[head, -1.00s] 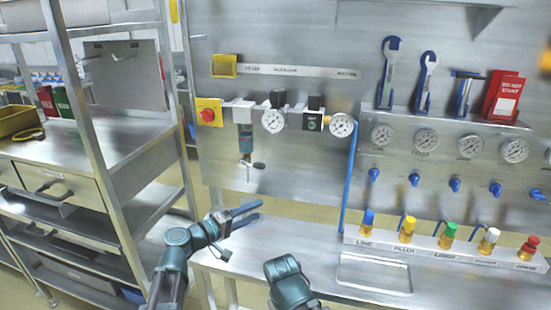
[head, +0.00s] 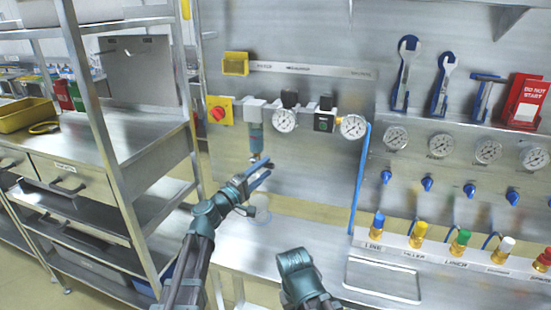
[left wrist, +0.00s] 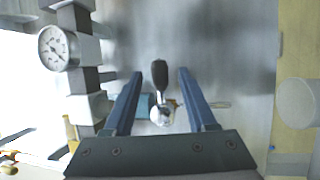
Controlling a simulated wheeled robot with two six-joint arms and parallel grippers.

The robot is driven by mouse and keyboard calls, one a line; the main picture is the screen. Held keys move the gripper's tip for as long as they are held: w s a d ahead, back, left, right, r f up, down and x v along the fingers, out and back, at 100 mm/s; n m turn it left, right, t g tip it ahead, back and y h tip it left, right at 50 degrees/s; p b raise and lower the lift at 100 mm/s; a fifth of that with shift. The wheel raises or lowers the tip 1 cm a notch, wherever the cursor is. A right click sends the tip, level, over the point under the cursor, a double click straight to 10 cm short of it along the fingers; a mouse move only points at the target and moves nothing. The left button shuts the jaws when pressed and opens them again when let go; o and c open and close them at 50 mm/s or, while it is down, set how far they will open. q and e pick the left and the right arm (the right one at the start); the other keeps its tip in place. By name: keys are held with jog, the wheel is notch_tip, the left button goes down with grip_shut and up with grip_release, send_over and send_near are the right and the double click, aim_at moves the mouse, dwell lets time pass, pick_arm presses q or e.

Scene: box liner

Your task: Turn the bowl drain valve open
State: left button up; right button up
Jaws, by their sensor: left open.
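The filter bowl (head: 255,140) hangs under the regulator line on the panel. The drain valve (head: 258,160) is at its bottom, partly hidden by my left gripper. In the left wrist view the valve shows as a silver round body (left wrist: 162,115) with a black lever (left wrist: 159,75), between my fingers in the picture. My left gripper (head: 265,171) is open, its blue fingers just below and right of the bowl; it also shows in the left wrist view (left wrist: 160,80). I cannot tell whether a finger touches the lever. My right gripper is out of view.
Gauges (head: 285,119) and a red knob (head: 217,114) on a yellow plate sit near the bowl. A blue hose (head: 360,180) hangs to the right. A pale round thing (head: 260,214) is below my left gripper. A metal shelf unit (head: 100,130) stands left.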

pick_arm(q)
jog(key=x, duration=0.5)
jog(key=shift+w+d+r+p, duration=0.1)
jog(key=shift+w+d+p, duration=0.2)
jog(key=shift+p, duration=0.1)
jog(key=shift+a, duration=0.1)
grip_shut()
dwell(1.0)
